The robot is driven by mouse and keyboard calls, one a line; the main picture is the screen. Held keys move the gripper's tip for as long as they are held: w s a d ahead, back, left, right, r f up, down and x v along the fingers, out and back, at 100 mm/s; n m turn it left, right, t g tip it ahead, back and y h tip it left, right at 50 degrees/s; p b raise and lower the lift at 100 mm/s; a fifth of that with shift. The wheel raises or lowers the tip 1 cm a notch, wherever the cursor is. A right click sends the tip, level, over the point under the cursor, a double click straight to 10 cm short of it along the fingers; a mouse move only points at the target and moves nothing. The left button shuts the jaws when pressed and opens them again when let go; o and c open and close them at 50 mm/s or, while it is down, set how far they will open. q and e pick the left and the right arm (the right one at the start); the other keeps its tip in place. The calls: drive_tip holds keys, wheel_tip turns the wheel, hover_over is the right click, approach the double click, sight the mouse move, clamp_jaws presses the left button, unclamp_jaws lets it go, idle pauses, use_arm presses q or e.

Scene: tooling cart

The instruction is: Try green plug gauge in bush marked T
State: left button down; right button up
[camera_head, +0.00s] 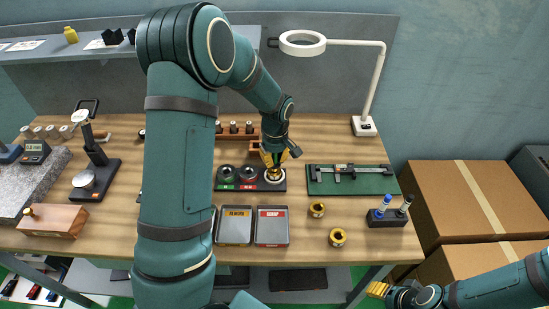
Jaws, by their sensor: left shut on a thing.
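My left gripper (274,160) points down over the right end of a dark block (254,186) with green and red labels. It is shut on what looks like a brass-coloured bush (274,175) at that end; the fingers partly hide it. Two more brass-coloured bushes, a farther one (317,209) and a nearer one (337,237), stand on the bench. No letter T is readable on any bush. A black stand (388,218) holds a blue-handled gauge (383,204) and a dark one whose colour is unclear. My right gripper (378,289) is low at the right, its jaws unclear.
Two grey trays, the left with a yellow label (235,227) and the right with a red label (272,228), lie in front of the block. A caliper rests on a green mat (350,181). A lamp (365,124) stands behind; cardboard boxes (470,205) are at right.

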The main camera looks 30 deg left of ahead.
use_arm(q)
drive_tip(key=shift+f+b, duration=0.3)
drive_tip(key=shift+f, duration=0.05)
idle(0.8)
drive_tip(key=shift+s+d+f, duration=0.1)
drive_tip(key=shift+s+f, duration=0.05)
drive_tip(key=shift+f, duration=0.05)
idle(1.4)
drive_tip(key=shift+r+p, duration=0.35)
drive_tip(key=shift+r, duration=0.4)
idle(0.3)
drive_tip(key=shift+f+b, duration=0.45)
drive_tip(key=shift+f, duration=0.3)
idle(3.0)
drive_tip(key=shift+r, duration=0.35)
